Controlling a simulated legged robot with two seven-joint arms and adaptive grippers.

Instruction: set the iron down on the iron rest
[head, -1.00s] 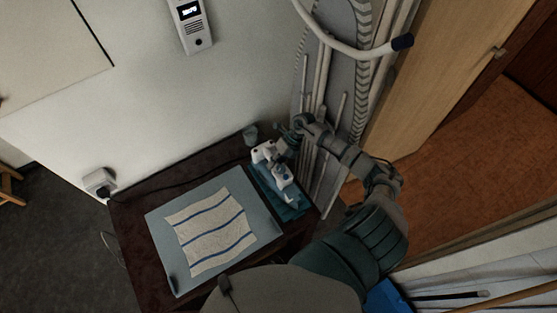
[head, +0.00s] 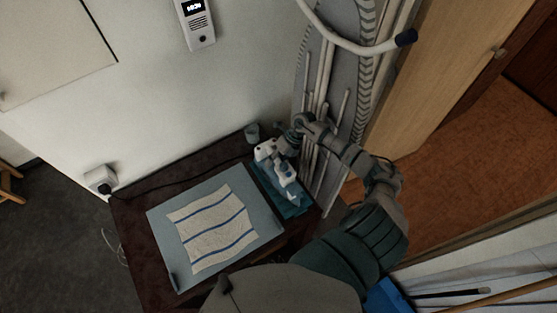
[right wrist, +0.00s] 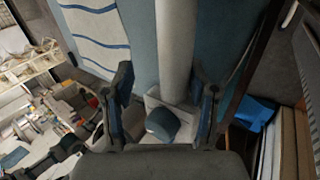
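The white and blue iron (head: 275,164) sits over the teal iron rest (head: 294,211) at the right end of the dark table. Whether its whole base touches the rest is hard to tell. My right gripper (head: 287,146) is close beside the iron on its wall side. In the right wrist view my right gripper (right wrist: 161,105) has its fingers spread, with the pale handle of the iron (right wrist: 175,50) and a blue knob between them. Gaps show beside the handle. My left gripper is not in view.
A grey pad (head: 160,222) with a striped cloth (head: 212,228) lies left of the rest. A small grey cup (head: 252,132) stands behind the iron. A cord runs to the wall socket (head: 100,179).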

